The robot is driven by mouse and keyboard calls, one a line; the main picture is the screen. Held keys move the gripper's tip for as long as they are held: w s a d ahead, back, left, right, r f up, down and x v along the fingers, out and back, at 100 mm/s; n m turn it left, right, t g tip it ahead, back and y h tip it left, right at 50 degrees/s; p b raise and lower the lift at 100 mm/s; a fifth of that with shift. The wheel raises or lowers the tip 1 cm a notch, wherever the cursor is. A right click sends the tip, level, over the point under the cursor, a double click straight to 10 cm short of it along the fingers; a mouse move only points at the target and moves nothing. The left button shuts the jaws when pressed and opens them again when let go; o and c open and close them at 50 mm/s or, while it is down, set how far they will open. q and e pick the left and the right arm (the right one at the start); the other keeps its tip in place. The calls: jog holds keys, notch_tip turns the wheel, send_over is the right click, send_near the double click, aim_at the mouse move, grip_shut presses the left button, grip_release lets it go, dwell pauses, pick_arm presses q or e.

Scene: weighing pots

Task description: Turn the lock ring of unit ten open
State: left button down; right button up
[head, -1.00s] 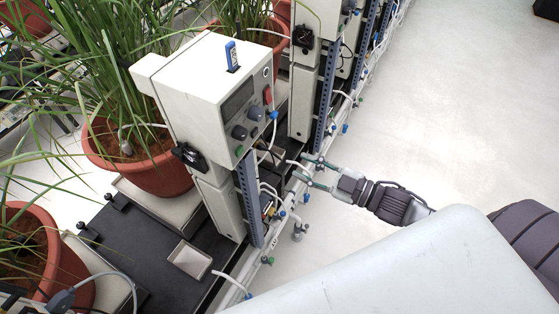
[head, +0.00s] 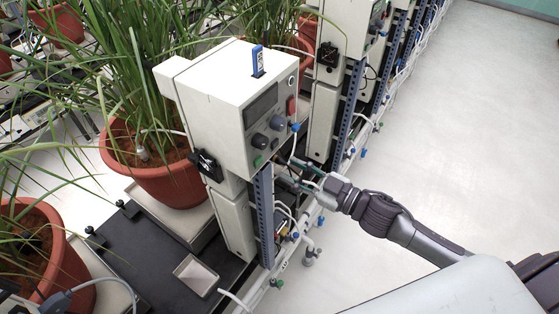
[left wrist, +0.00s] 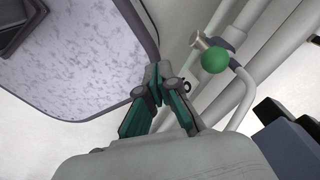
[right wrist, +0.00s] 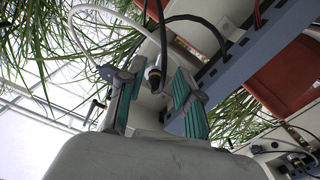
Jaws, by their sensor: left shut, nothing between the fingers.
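That gripper is open beside the box's blue slotted rail (head: 264,215). In the right wrist view, a dark hose connector with a pale collar (right wrist: 153,76) shows between the open fingers (right wrist: 152,90). I cannot tell whether they touch it, whether the collar is the lock ring, or which unit is ten. My left gripper (left wrist: 158,80) is shut and empty in the left wrist view; the head view does not show it.
Potted plants (head: 160,165) stand left of the box, beside a black platform (head: 150,250). White pipes and hoses with small valves (head: 310,250) run along the row. A green ball knob (left wrist: 215,60) is right of my left gripper. Pale floor (head: 460,140) is clear at right.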

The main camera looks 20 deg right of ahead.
jog(key=shift+p+x, duration=0.35)
jog(key=shift+x, duration=1.85)
grip_shut()
